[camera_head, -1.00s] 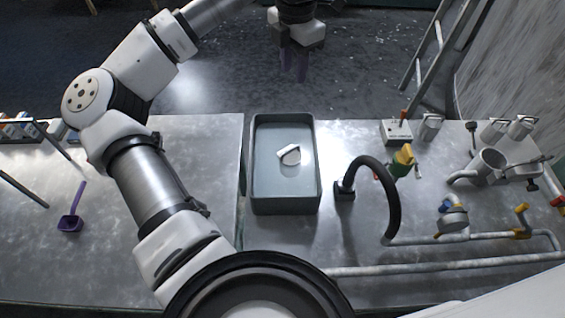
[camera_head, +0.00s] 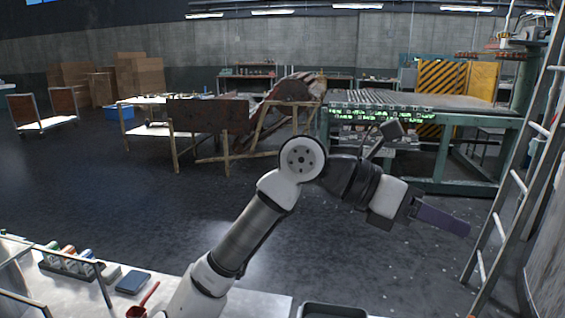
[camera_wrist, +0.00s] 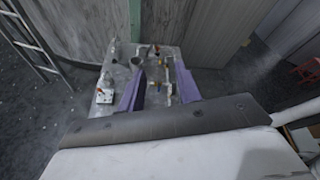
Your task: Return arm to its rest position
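My gripper (camera_head: 440,217) is raised at the right in the head view, out over open floor, with its purple fingers pointing right and slightly down. In the head view the fingers overlap. In the wrist view my gripper (camera_wrist: 158,90) has its two purple fingers apart with nothing between them. My white and grey arm rises from the bottom of the head view, bends at an upper joint and runs right to the gripper.
A ladder (camera_head: 510,185) stands close right of the gripper. A green conveyor bench (camera_head: 430,112) is behind it. The metal counter (camera_head: 255,303) is at the bottom, with a grey bin's rim (camera_head: 335,308) and a red scoop (camera_head: 143,302). Open floor lies in the middle.

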